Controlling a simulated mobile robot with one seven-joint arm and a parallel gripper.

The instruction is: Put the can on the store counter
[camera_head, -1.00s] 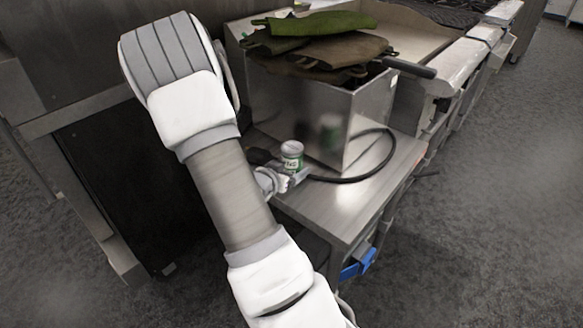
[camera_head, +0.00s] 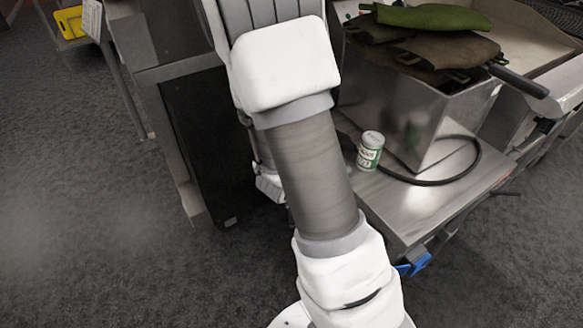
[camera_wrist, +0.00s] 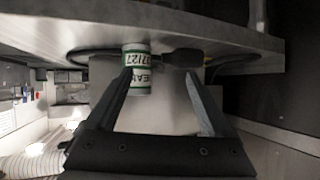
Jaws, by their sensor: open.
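The can (camera_head: 370,151), white and green with lettering, stands upright on the steel counter (camera_head: 412,203), beside a metal box. The wrist view, which appears upside down, also shows the can (camera_wrist: 138,72) beyond my left-hand finger, which overlaps its edge. My gripper (camera_wrist: 160,77) is open, with nothing held between its two dark fingers. In the head view a white part of my wrist shows left of the counter, apart from the can; the fingers are hidden behind my arm.
The metal box (camera_head: 425,110) carries green and brown cloth-like items (camera_head: 432,17). A black hose (camera_head: 470,165) curves over the counter behind the can. A dark cabinet (camera_head: 205,140) stands left. The counter's front part is bare. Open floor (camera_head: 70,200) lies at left.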

